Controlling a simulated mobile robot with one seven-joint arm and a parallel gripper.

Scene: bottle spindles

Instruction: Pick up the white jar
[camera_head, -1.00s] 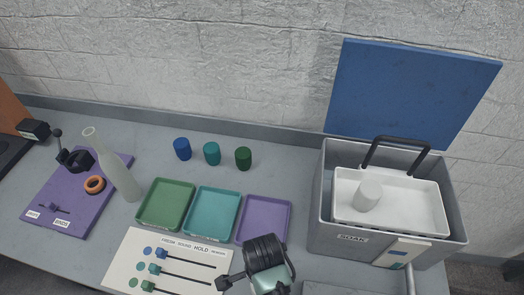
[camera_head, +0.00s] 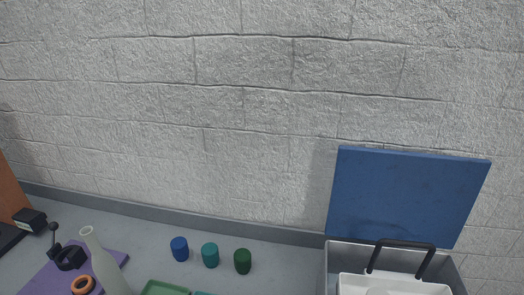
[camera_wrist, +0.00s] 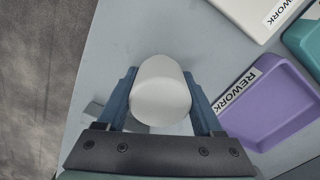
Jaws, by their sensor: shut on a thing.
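In the wrist view, the white jar (camera_wrist: 161,92) is a smooth, pale, rounded cylinder between the two blue fingers of my gripper (camera_wrist: 160,105). The fingers are shut on its sides, and the jar hides part of the surface beneath. Grey work surface shows around it; how far the jar is above that surface cannot be told. The head view shows neither my gripper nor this jar.
In the wrist view, a purple tray (camera_wrist: 275,104) labelled REWORK lies to the right, beside a teal tray (camera_wrist: 304,42). In the head view, a grey box (camera_head: 333,270) with a raised blue lid (camera_head: 405,195) stands right. A tall pale bottle (camera_head: 103,262) stands left.

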